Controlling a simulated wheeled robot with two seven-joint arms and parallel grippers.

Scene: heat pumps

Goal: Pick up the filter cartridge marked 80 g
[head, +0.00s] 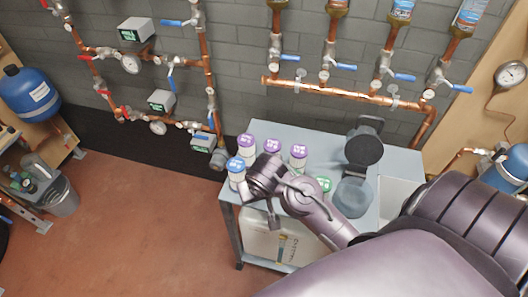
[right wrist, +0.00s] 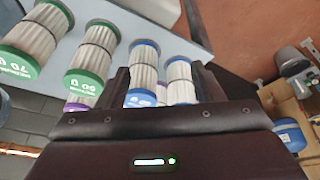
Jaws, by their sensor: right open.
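Several white pleated filter cartridges stand on a grey cart (head: 227,190). Three have purple caps: a left one (head: 246,142), a middle one (head: 272,147) and a right one (head: 299,152). One blue cap (head: 236,165) and one green cap (head: 323,184) also show in the head view. My right gripper (head: 258,197) is open at the cart's front left, partly hiding the row. In the right wrist view its jaws (right wrist: 165,82) are apart, with two blue-capped cartridges (right wrist: 140,75) (right wrist: 181,80) seen between them. Two green-capped ones, apparently marked 70 (right wrist: 22,55) and 60 (right wrist: 90,60), are left of them. I cannot read an 80 g mark.
A black round-headed device (head: 364,148) and a blue-grey round container (head: 352,196) stand on the cart's right. A white bin-like box (head: 270,245) is on the lower shelf. Copper pipes (head: 340,93) with valves run along the wall behind.

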